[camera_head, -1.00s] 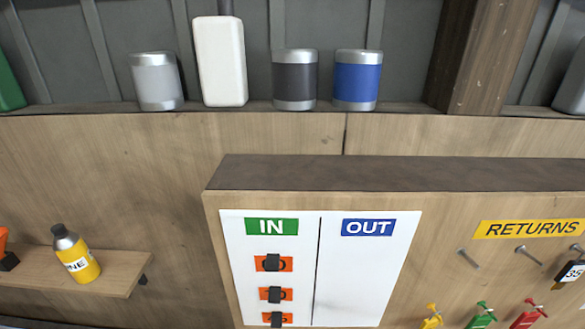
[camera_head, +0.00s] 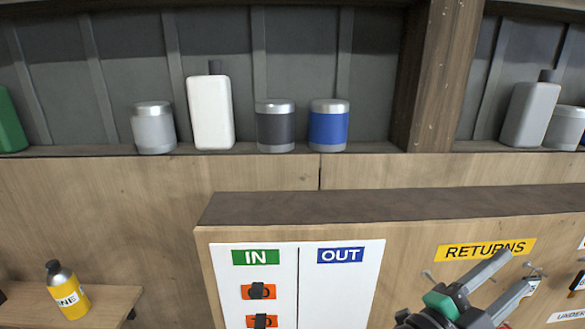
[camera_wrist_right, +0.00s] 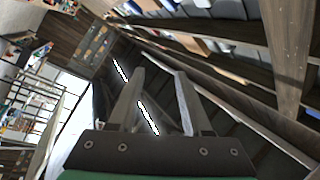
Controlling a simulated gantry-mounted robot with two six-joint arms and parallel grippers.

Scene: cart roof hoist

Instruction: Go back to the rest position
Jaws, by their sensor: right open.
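My right gripper (camera_head: 500,280) is in the lower right of the head view, in front of the board with the yellow RETURNS label (camera_head: 486,249). Its two long grey fingers stand apart with nothing between them. In the right wrist view the open fingers (camera_wrist_right: 160,95) point out over empty space, with dark paneling and shelves beyond. My left gripper does not show in either view.
A shelf (camera_head: 90,151) holds several cans and bottles. Below it a ledge (camera_head: 390,204) juts out above the white IN/OUT board (camera_head: 337,290). A yellow bottle (camera_head: 67,291) stands on a small shelf (camera_head: 112,300) at lower left. A wooden post (camera_head: 440,80) rises at right.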

